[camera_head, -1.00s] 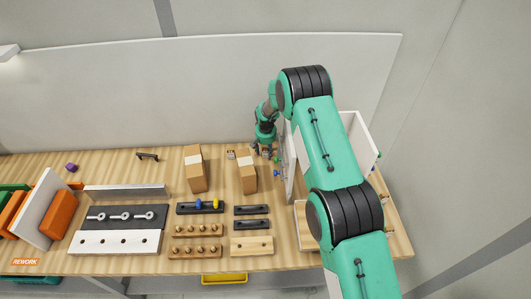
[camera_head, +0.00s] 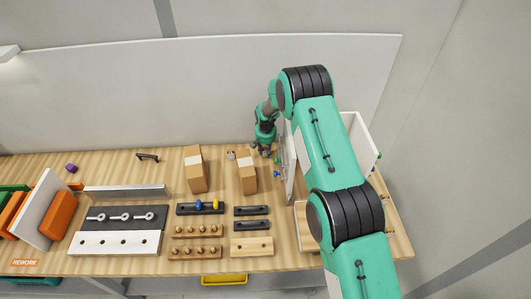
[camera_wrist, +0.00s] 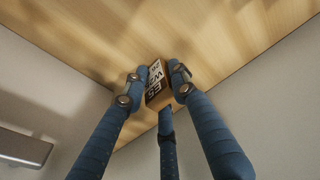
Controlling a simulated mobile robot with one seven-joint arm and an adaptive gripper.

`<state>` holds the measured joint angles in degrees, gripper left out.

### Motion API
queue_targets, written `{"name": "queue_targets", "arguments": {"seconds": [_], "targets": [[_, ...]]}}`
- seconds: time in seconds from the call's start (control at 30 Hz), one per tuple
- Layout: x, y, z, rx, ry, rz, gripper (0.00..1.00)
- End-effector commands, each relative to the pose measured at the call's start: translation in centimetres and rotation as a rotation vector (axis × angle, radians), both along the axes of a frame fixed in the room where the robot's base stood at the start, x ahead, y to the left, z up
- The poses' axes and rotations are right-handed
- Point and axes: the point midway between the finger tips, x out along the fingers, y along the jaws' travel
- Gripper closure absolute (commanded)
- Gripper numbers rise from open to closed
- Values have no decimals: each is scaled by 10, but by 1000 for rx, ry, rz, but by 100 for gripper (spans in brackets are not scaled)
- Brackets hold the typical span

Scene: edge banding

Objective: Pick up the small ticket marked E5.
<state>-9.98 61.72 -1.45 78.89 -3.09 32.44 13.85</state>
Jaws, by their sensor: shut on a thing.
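The ticket marked E5 (camera_wrist: 155,84) is a small tan block with a black-and-white printed face, seen in the wrist view between my fingers. My gripper (camera_wrist: 158,78) is shut on it, with fingers at its left and right and a third finger below it in the picture. I cannot tell whether the block still touches the tabletop. In the head view my gripper (camera_head: 263,153) is low over the back of the bench, left of the white cabinet panel. The ticket cannot be made out there.
Two cardboard boxes, one (camera_head: 196,168) and another (camera_head: 246,171), stand left of my gripper. A small metallic item (camera_head: 231,154) lies between them at the back. The white panel (camera_head: 287,165) stands close on the right. The back left bench (camera_head: 110,167) is mostly clear.

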Motion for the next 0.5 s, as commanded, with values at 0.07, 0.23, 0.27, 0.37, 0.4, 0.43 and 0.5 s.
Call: {"name": "queue_targets", "arguments": {"seconds": [0.07, 0.23, 0.27, 0.37, 0.4, 0.43, 0.5], "targets": [[0, 0, 6, 0, -1, 0, 89], [1, 0, 23, 0, -2, 0, 89], [1, 0, 27, 0, -2, 0, 89], [1, 0, 41, 0, -1, 0, 89], [1, 0, 47, 0, -2, 0, 89], [1, 0, 52, 0, -3, 0, 89], [1, 0, 61, 0, -2, -1, 89]]}}
